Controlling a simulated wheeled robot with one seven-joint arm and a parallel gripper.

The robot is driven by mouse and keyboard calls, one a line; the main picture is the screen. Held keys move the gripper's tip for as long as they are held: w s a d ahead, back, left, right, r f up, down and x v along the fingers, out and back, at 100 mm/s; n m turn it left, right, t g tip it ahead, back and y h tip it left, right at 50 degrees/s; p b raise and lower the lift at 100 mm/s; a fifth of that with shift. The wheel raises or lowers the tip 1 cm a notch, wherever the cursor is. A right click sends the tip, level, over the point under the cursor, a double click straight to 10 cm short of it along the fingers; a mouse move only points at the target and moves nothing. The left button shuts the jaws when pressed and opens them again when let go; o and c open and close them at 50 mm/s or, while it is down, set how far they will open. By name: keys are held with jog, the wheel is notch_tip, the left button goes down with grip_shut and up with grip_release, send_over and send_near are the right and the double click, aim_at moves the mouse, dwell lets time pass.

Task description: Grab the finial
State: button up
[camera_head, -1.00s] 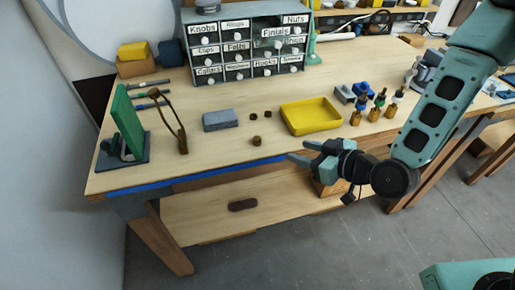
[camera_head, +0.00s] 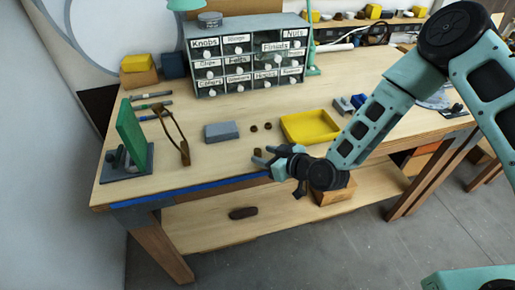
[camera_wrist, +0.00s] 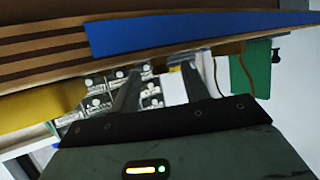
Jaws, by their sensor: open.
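Three small dark brown pieces lie on the bench top. Two sit side by side, a left one (camera_head: 254,128) and a right one (camera_head: 267,126); a third piece (camera_head: 257,152) is nearer the front edge. I cannot tell which is the finial. A drawer label reading "Finials" (camera_head: 275,47) is on the grey drawer cabinet (camera_head: 210,91). My gripper (camera_head: 264,156) is open near the front edge, its fingertips close beside the third piece in the picture; contact cannot be told. In the wrist view my open fingers (camera_wrist: 162,70) show no clear object between them.
The yellow tray (camera_head: 290,137) stands right of the pieces, a grey block (camera_head: 222,132) left. A green panel on a stand (camera_head: 130,132) is at the far left. Blue tape (camera_head: 190,189) runs along the front edge, also close in the wrist view (camera_wrist: 200,32).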

jog(key=shift+x, duration=0.8)
grip_shut()
jog(key=shift+r, duration=0.15)
